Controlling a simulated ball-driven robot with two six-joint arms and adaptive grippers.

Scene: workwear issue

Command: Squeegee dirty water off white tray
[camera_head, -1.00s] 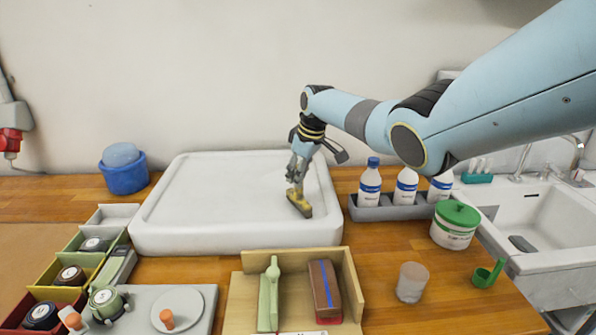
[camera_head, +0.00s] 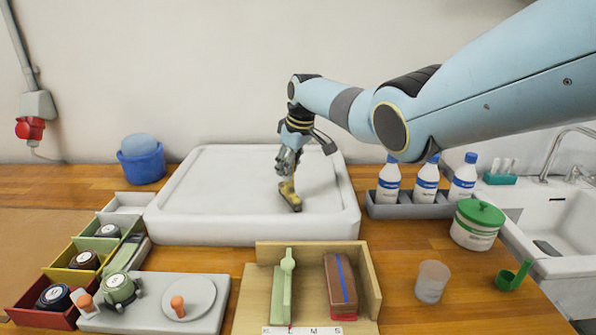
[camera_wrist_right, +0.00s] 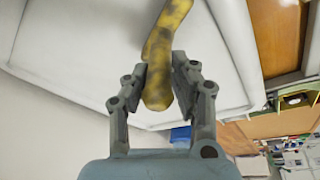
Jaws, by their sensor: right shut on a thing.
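The white tray (camera_head: 215,190) lies on the wooden counter against the wall, with a raised rim. Its floor looks pale grey; I cannot make out dirty water on it. My right gripper (camera_head: 287,182) is over the right half of the tray, shut on a yellow, dark-stained tool (camera_head: 290,196), which I take for the squeegee. Its lower end is at or just above the tray floor; I cannot tell if it touches. In the right wrist view the gripper (camera_wrist_right: 160,75) clasps the mottled yellow handle (camera_wrist_right: 158,85) between both fingers. My left gripper is out of view.
A blue bucket (camera_head: 142,168) stands left of the tray. Right of it are several white bottles in a grey rack (camera_head: 410,210), a green-lidded tub (camera_head: 475,238), a cup (camera_head: 431,288) and a sink (camera_head: 560,215). In front are a wooden box (camera_head: 368,275) and coloured bins (camera_head: 58,277).

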